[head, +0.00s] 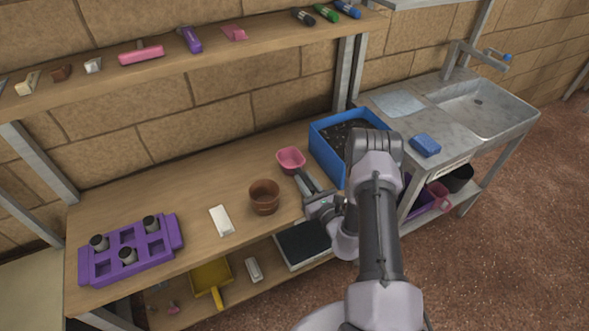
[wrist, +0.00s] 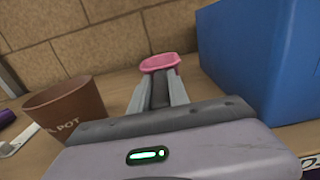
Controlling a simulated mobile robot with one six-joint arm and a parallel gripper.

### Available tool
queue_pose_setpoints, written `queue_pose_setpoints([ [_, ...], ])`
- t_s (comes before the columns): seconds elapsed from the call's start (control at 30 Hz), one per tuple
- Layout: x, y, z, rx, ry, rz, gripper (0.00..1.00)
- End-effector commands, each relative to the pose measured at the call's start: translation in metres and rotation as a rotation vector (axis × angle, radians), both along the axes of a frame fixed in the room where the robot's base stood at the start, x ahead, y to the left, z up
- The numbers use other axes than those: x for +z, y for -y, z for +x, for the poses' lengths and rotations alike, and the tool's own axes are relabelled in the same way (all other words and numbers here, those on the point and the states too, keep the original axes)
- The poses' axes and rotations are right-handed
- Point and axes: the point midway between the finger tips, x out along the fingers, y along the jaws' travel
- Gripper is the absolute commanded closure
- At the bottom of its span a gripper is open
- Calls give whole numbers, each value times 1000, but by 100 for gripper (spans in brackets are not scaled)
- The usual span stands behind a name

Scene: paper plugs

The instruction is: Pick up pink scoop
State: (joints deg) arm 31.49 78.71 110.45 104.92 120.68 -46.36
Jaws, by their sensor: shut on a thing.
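The pink scoop (head: 291,158) has a pink bowl and a dark grey handle. In the head view it is over the wooden bench, between the brown pot and the blue bin. My gripper (head: 307,184) is shut on its handle. In the wrist view the scoop (wrist: 161,62) points away from me, and its handle runs between the two fingers of my gripper (wrist: 159,88). Whether the scoop touches the bench is hard to tell.
A brown pot (head: 264,197) stands just left of my gripper. A blue bin (head: 326,155) of dark soil is close on the right. A white block (head: 221,220) and a purple tray (head: 133,262) with several grey plugs lie further left. A shelf (head: 265,46) runs above.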

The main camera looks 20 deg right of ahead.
Motion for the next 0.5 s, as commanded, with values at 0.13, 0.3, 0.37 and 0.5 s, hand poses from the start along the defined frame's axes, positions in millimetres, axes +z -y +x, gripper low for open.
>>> queue_pose_setpoints([
  [0.13, 2, 0, 0, 0, 1, 0, 100],
  [0.3, 19, 0, 0, 0, 1, -1, 100],
  [0.37, 29, 0, 1, 0, 2, -1, 100],
  [0.5, 38, 3, -14, -3, -3, 2, 100],
])
